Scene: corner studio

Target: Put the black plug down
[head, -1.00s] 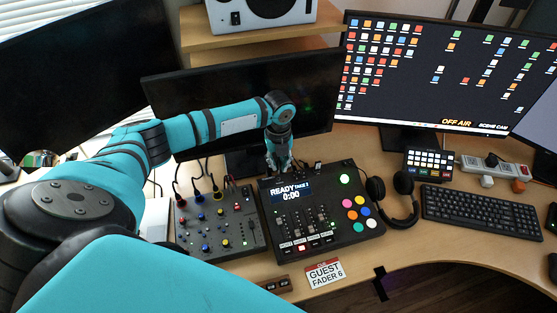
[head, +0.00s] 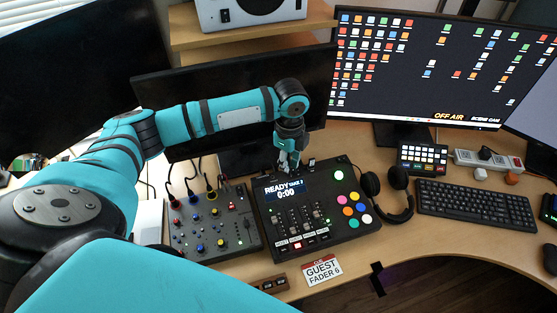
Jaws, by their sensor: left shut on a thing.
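My left gripper (head: 288,161) is in the head view, pointing down at the back edge of the black console with the READY display (head: 312,222). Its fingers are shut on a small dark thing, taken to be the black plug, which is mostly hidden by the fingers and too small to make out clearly. I cannot tell whether it touches the console or the desk behind it. My right gripper is not in view.
A mixer (head: 213,226) with cables at its back stands left of the console. Headphones (head: 398,178) lie to the right. A power strip (head: 503,163) with a black plug-like piece lies further right. Monitors stand close behind the gripper. Bare desk shows before the keyboard (head: 476,205).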

